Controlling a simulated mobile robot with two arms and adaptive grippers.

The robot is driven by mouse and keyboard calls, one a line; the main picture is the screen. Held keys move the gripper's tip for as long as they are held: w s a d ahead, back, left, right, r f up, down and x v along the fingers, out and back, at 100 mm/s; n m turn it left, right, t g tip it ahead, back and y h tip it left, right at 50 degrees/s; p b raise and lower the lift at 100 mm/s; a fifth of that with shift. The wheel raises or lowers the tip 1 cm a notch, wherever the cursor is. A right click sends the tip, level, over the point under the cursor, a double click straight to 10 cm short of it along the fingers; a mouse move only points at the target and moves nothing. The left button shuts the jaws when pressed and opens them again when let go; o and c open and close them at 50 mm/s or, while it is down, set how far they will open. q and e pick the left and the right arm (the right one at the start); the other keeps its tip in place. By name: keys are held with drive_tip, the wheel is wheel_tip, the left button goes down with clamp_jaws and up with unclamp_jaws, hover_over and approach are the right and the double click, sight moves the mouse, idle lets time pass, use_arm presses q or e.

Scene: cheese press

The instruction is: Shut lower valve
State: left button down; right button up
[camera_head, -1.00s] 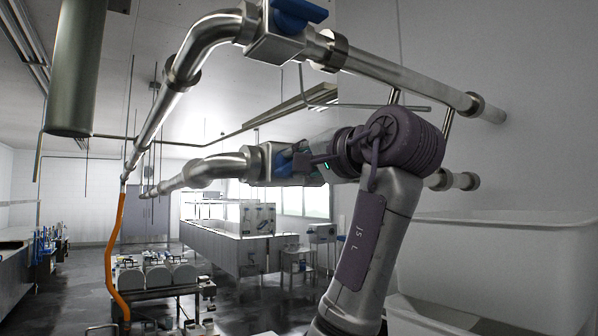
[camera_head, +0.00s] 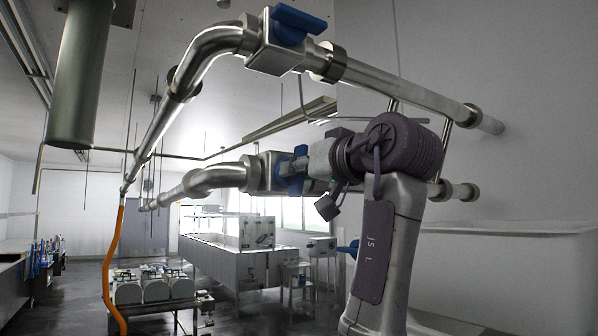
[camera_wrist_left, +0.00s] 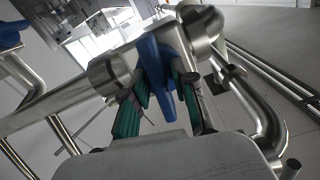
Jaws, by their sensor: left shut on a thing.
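The lower valve (camera_head: 262,172) sits in the lower steel pipe in the head view. Its blue handle (camera_head: 292,178) stands out on the right side of the valve body. My left gripper (camera_head: 302,164) reaches it from the right and is shut on the handle. In the left wrist view the blue handle (camera_wrist_left: 153,62) lies between the two teal-padded fingers of my left gripper (camera_wrist_left: 165,90). The fingers and wrist hide part of the valve in the head view. My right gripper is not in view.
An upper pipe carries another valve with a blue handle (camera_head: 298,24), above my left arm. A grey cylinder (camera_head: 80,75) hangs at the upper left. An orange hose (camera_head: 113,262) drops at the left. A large white tub (camera_head: 515,275) stands at the right, by the wall.

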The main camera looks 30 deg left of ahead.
use_arm(q)
drive_tip(key=shift+n, duration=0.8)
drive_tip(key=c, duration=1.2)
unclamp_jaws()
drive_tip(key=shift+d, duration=0.15)
drive_tip(key=v, duration=1.2)
